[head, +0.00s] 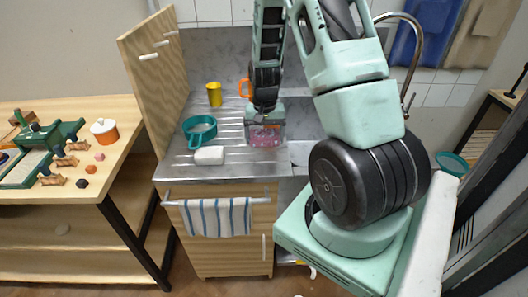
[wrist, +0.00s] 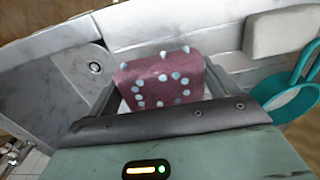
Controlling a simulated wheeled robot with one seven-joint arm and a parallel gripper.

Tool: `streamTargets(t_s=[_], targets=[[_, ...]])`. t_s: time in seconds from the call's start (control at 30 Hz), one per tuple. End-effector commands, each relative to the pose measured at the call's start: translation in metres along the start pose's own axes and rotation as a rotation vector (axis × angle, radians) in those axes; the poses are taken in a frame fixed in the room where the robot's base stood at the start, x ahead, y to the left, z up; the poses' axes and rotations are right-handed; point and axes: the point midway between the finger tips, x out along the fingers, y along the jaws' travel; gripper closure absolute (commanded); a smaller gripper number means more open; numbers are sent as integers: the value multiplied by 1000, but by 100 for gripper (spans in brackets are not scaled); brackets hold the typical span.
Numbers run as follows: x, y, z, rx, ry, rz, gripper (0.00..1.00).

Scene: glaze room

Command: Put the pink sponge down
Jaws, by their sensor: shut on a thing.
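The pink sponge (head: 264,138), dark pink with pale blue dots, is between the fingers of my gripper (head: 265,122) over the metal counter (head: 240,167), near its right side by the sink. In the wrist view the sponge (wrist: 162,78) shows beyond the dark front edge of my gripper (wrist: 160,98), which hides its near part. My gripper is shut on it. I cannot tell whether the sponge touches the metal below it.
Left of the sponge are a white block (head: 209,156), a teal pan (head: 200,130), a yellow cup (head: 214,94) and an orange mug (head: 245,88). A wooden panel (head: 155,75) stands at the counter's left. A striped towel (head: 216,216) hangs in front.

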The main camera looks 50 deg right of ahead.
Motion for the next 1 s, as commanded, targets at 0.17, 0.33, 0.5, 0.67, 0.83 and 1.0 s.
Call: streamTargets(t_s=[0.17,0.33,0.5,0.67,0.83,1.0], targets=[[19,0,0,0,-1,0,39],[37,0,1,-1,-3,0,39],[58,0,0,-1,-1,0,39],[62,0,0,-1,2,-1,39],[63,0,0,-1,2,0,39],[65,-1,0,-1,2,0,3]])
